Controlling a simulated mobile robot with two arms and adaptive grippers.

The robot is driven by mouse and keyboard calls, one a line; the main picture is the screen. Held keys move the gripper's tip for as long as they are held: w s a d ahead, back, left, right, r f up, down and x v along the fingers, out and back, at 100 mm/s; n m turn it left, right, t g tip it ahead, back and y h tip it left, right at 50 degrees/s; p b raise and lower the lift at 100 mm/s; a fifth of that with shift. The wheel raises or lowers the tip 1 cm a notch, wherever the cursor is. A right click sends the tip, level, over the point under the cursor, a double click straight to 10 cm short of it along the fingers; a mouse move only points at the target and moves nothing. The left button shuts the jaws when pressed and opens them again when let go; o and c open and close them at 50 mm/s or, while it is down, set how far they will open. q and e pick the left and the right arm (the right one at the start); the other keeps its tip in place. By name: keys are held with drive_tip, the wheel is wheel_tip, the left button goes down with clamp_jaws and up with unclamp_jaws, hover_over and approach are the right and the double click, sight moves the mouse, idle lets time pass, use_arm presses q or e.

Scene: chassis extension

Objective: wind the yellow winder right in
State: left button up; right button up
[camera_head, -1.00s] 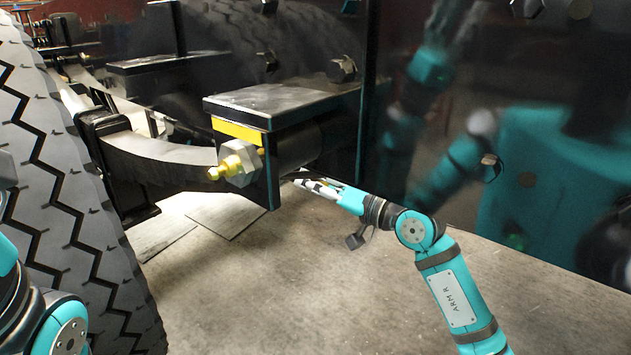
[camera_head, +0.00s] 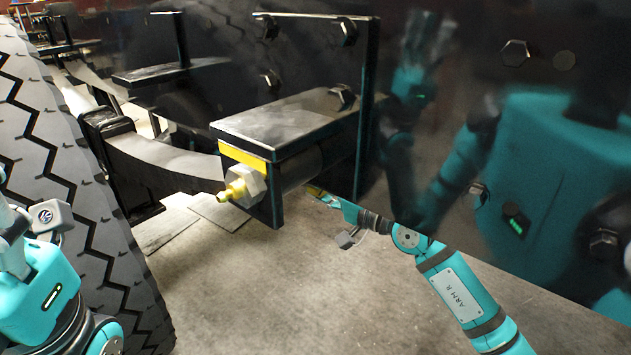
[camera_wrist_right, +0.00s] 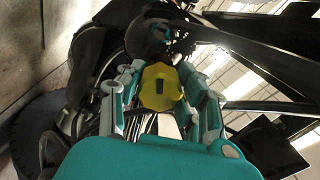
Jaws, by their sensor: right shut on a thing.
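The yellow winder (camera_wrist_right: 160,87) is a faceted knob in the middle of the right wrist view. My right gripper (camera_wrist_right: 162,92) has its fingers on both sides of it and is shut on it. In the head view a small yellow part (camera_head: 315,191) shows at the tip of my right gripper (camera_head: 326,198), below and behind the black box bracket. The bracket hides much of the fingers there. My left arm is at the left edge of the head view. Its fingers are not clearly visible.
The black bracket (camera_head: 285,120) has a yellow strip (camera_head: 242,158) and a hex nut with a brass fitting (camera_head: 235,190). A large tyre (camera_head: 70,200) stands at the left, with a leaf spring (camera_head: 165,158) beside it. A dark panel fills the right. The concrete floor in front is clear.

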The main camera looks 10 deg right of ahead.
drive_tip(key=shift+f, duration=0.1)
idle(0.3)
drive_tip(key=o, duration=1.2)
drive_tip(key=shift+d, duration=0.1)
drive_tip(key=v, duration=1.2)
